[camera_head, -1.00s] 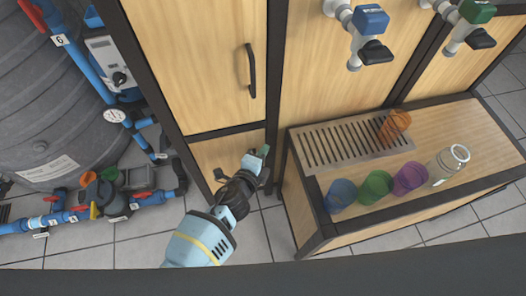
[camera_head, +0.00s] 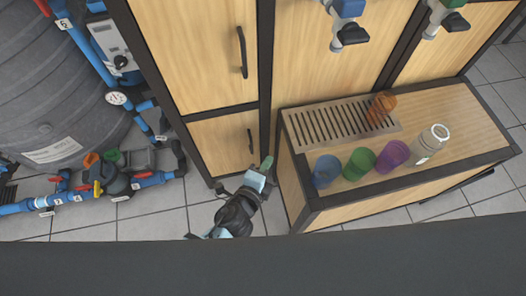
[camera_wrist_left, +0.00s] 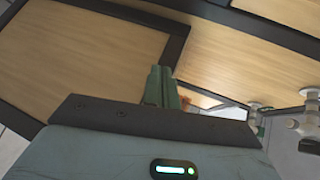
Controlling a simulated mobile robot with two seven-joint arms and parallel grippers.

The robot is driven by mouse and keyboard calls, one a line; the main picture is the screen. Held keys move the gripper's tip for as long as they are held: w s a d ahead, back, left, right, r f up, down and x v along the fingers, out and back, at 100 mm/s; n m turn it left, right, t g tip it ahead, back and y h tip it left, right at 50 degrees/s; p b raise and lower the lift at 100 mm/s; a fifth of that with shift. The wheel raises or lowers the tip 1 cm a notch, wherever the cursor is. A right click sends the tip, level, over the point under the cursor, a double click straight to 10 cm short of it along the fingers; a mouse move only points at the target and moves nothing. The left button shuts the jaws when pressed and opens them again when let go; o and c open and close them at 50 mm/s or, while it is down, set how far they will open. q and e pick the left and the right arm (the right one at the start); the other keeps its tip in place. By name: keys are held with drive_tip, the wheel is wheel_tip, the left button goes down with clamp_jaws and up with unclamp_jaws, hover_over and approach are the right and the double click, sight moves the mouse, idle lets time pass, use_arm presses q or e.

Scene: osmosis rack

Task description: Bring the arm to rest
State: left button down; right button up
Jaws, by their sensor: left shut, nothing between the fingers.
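My left gripper (camera_head: 266,164) hangs in front of the wooden cabinet, left of the bench, in the head view. Its fingers are shut with nothing between them. In the left wrist view its green fingers (camera_wrist_left: 161,88) are together, pointing toward the wooden panels. The arm behind it is mostly hidden below by a dark band across the bottom of the head view. My right gripper is not in view.
A grey tank (camera_head: 50,90) and blue pipes (camera_head: 65,198) stand left.

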use_arm(q)
drive_tip(key=shift+s+d+r, duration=0.1)
drive_tip(key=shift+s+r, duration=0.05)
drive_tip(key=shift+s, duration=0.45)
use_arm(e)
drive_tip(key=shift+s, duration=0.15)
